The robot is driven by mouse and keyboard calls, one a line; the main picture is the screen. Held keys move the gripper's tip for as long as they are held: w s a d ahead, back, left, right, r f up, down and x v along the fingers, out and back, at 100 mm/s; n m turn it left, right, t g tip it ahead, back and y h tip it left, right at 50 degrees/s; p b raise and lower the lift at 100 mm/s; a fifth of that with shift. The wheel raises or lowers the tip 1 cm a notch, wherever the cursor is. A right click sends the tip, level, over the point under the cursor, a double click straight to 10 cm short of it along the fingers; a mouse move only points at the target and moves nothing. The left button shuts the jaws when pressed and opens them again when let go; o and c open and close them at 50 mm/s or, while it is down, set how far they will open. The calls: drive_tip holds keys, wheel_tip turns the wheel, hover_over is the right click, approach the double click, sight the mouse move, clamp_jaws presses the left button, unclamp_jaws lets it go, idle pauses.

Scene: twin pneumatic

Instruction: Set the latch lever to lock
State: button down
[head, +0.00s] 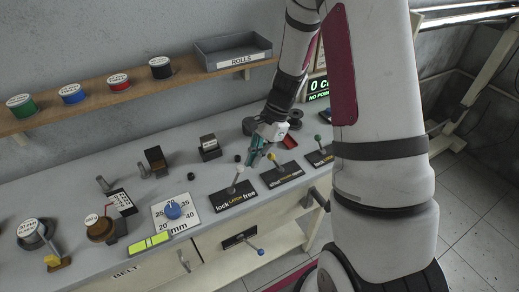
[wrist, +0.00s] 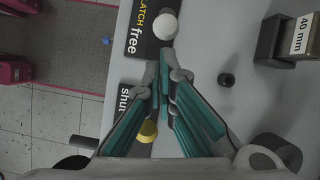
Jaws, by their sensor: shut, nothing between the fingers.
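The latch plate (head: 233,203) is black, with "lock" at its left end, "free" at its right end and "LATCH" between. Its lever has a white knob (head: 241,169) and appears to lean towards the free side. In the wrist view the white knob (wrist: 166,26) sits beside the word "free" on the plate (wrist: 147,45), just beyond my fingertips. My gripper (head: 251,164) is shut and empty, close to the right of the knob.
A yellow-knobbed lever (head: 272,157) on its own plate stands just right, partly under my gripper in the wrist view (wrist: 148,131). A green-knobbed lever (head: 318,138) is farther right. A blue dial (head: 173,211) lies left. A block marked 40 mm (wrist: 290,35) stands behind.

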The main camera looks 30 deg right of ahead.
drive_tip(key=shift+a, duration=0.1)
idle(0.4)
drive_tip(key=shift+a+r+h+p, duration=0.2)
drive_tip(key=shift+h+p, duration=0.1)
